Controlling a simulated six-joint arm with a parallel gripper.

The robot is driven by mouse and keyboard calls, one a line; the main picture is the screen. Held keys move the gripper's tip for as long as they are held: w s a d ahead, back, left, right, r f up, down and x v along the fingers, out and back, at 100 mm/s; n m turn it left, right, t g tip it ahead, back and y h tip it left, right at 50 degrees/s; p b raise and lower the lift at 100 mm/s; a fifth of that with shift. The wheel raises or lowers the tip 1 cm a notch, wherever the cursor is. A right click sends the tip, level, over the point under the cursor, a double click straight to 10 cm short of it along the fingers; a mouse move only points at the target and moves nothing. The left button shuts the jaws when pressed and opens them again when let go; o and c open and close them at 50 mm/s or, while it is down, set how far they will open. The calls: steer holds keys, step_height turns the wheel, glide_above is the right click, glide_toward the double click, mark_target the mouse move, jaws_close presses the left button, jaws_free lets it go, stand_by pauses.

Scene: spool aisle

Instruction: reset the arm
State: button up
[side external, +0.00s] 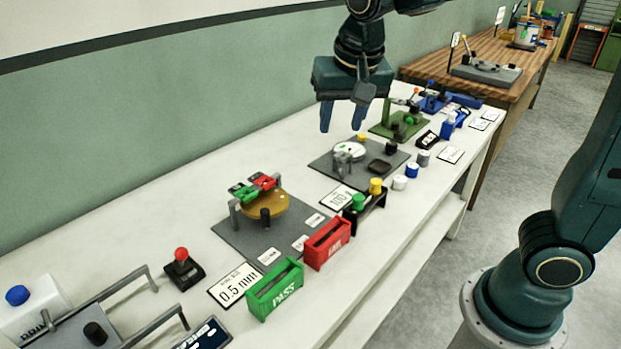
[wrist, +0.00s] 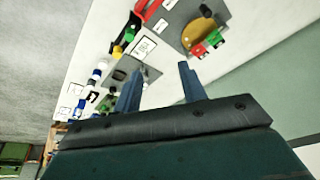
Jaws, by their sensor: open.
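My gripper (side external: 342,116) is open and empty, with its two blue fingers pointing down. It hangs in the air above the white bench (side external: 140,228), near the green wall. In the side view it is above and behind the grey plate with a round white dial (side external: 349,151). In the wrist view the fingers (wrist: 158,85) are apart with nothing between them, and the bench lies beyond.
A grey plate (side external: 237,244) bears a tan disc with green and red blocks. Green PASS (side external: 274,289) and red FAIL (side external: 326,243) bins stand at the front edge. Small spools (side external: 399,182), a red-knobbed lever (side external: 182,266) and a green fixture (side external: 400,127) are around. A wooden table (side external: 490,55) is behind.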

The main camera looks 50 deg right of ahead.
steer(key=s+d+n+t, duration=0.1)
steer(key=s+d+n, duration=0.1)
steer(key=s, duration=0.6)
steer(key=s+d+f+n+t+y, duration=0.1)
steer(key=s+n, duration=0.4)
steer(key=s, duration=0.4)
steer(key=shift+s+d+f+y, duration=0.3)
steer(key=shift+d, duration=0.05)
